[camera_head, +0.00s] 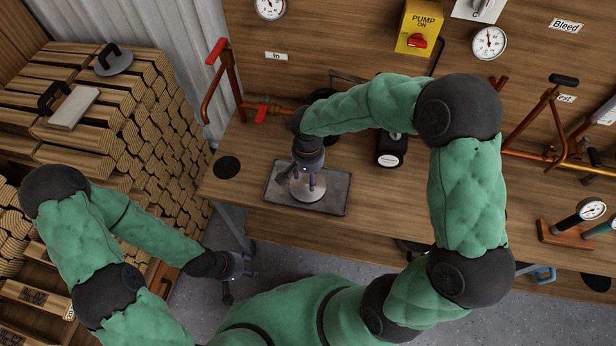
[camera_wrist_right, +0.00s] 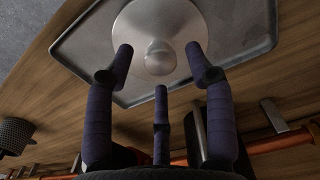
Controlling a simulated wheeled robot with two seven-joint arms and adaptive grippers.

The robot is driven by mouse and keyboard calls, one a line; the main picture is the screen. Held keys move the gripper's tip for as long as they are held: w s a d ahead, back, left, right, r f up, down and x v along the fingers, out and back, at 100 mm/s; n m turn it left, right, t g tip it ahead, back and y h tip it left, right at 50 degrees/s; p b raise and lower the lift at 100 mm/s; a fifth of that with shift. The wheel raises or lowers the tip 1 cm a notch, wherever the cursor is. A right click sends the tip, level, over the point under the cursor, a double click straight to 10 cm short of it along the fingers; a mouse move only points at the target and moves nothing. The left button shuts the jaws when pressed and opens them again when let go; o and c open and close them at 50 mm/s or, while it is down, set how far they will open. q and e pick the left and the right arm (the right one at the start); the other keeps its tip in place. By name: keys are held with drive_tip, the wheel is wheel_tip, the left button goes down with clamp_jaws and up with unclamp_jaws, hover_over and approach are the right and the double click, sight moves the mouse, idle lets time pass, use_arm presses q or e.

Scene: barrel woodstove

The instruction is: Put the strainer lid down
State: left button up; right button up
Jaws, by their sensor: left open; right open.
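The strainer lid (camera_head: 312,192) is a round, pale metal disc resting on a shallow grey metal tray (camera_head: 337,206) on the wooden bench. In the right wrist view the lid (camera_wrist_right: 192,22) shows a rounded knob (camera_wrist_right: 159,60) at its middle, facing my right gripper (camera_wrist_right: 160,68). The fingers of that gripper are spread around the knob with visible gaps. In the head view my right gripper (camera_head: 306,176) is just above the lid and hides part of it. My left gripper (camera_head: 240,276) is open and empty, low over the floor beside the bench.
Stacked firewood (camera_head: 150,115) stands at the left. Copper pipe with a red handle (camera_head: 216,50) rises behind the tray. A black cylinder (camera_head: 391,150) stands right of the tray, and a gauge on a wooden base (camera_head: 566,232) is at the far right.

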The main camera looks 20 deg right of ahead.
sight(308, 180)
use_arm(q)
wheel_tip(308, 180, up, 3)
drive_tip(key=shift+f+p, duration=0.1)
drive_tip(key=shift+p, duration=1.1)
use_arm(e)
wheel_tip(308, 180, up, 10)
drive_tip(key=shift+f, duration=0.15)
